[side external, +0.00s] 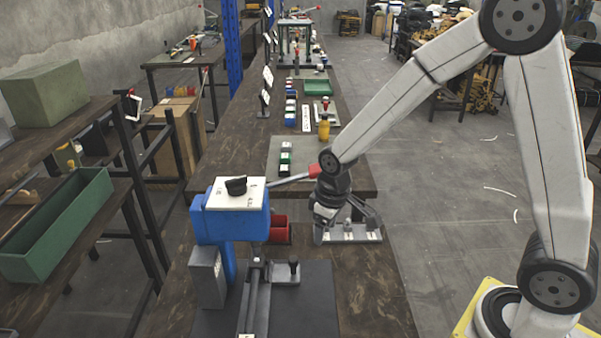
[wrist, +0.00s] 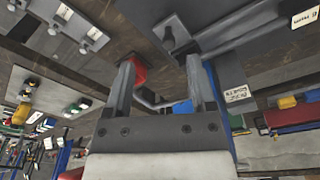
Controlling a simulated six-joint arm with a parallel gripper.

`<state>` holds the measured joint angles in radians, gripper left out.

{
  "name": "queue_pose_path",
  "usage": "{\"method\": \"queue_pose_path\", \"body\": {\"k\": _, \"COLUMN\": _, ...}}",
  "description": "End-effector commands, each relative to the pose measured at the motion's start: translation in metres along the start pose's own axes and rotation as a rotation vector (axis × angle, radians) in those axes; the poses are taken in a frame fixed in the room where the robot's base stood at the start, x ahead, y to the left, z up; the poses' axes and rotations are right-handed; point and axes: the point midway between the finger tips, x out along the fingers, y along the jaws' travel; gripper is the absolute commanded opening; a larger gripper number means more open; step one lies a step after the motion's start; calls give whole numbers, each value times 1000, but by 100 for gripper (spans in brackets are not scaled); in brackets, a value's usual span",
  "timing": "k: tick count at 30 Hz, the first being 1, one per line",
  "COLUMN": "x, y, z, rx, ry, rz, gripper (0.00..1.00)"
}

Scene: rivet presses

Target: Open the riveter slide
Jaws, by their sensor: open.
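The blue riveter (side external: 230,225) stands on a dark base plate, with a white top, a black knob and a lever with a red grip (side external: 315,171). Its slide appears to be the grey rail (side external: 255,295) with a side plate carrying a short dark knob (side external: 293,268). In the wrist view the knob (wrist: 168,34) shows just beyond my fingers and the rail (wrist: 235,32) runs to the right. My gripper (side external: 347,228) is open and empty, above and behind the slide knob, apart from it. It also shows in the wrist view (wrist: 159,60), with nothing between its fingers.
A red bin (side external: 280,231) sits behind the riveter; it shows partly hidden behind a finger in the wrist view (wrist: 140,75). A grey holder strip (side external: 353,236) lies near my gripper. The lever reaches close to my wrist. The bench right of the base plate (side external: 370,290) is clear.

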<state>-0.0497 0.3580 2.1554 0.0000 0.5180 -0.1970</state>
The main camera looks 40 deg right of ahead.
Motion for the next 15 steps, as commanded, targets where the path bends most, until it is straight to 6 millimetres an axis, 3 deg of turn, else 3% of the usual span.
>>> {"method": "queue_pose_path", "body": {"k": 6, "x": 30, "y": -3, "z": -41, "rx": -118, "ry": -57, "rz": -16, "gripper": 72}}
{"method": "queue_pose_path", "body": {"k": 15, "x": 56, "y": -6, "z": -69, "rx": -213, "ry": -101, "rz": -32, "gripper": 72}}
